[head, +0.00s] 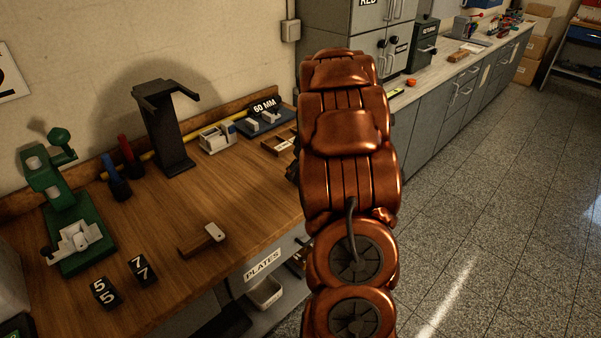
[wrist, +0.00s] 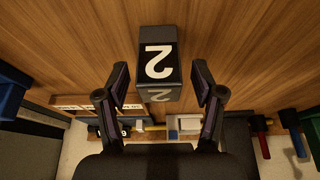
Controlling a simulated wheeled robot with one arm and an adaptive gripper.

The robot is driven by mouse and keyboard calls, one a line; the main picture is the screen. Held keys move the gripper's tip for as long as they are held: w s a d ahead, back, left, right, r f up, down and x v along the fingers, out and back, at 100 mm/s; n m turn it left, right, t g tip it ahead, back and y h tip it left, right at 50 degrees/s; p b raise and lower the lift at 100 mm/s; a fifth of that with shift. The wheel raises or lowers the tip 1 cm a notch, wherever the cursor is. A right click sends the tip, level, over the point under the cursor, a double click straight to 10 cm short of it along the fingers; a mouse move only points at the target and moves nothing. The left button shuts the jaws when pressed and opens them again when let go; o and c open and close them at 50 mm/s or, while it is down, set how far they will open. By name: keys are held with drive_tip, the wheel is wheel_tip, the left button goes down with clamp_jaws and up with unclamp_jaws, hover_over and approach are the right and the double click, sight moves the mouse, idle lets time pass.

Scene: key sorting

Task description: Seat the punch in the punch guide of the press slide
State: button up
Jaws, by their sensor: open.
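The green press (head: 62,195) stands at the left of the bench in the head view. Its pale slide (head: 76,243) sits low at its front; the guide's opening is too small to make out. Dark number blocks marked 5 (head: 105,292) and 7 (head: 142,270) lie to the right of the press; I cannot tell whether they are punches. In the wrist view a dark block marked 2 (wrist: 158,58) stands on the wood. My gripper (wrist: 161,72) is open, with one finger on either side of this block and gaps between.
A wooden piece with a pale end (head: 203,241) lies mid-bench.

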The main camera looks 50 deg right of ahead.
drive_tip(key=shift+x, duration=0.95)
clamp_jaws()
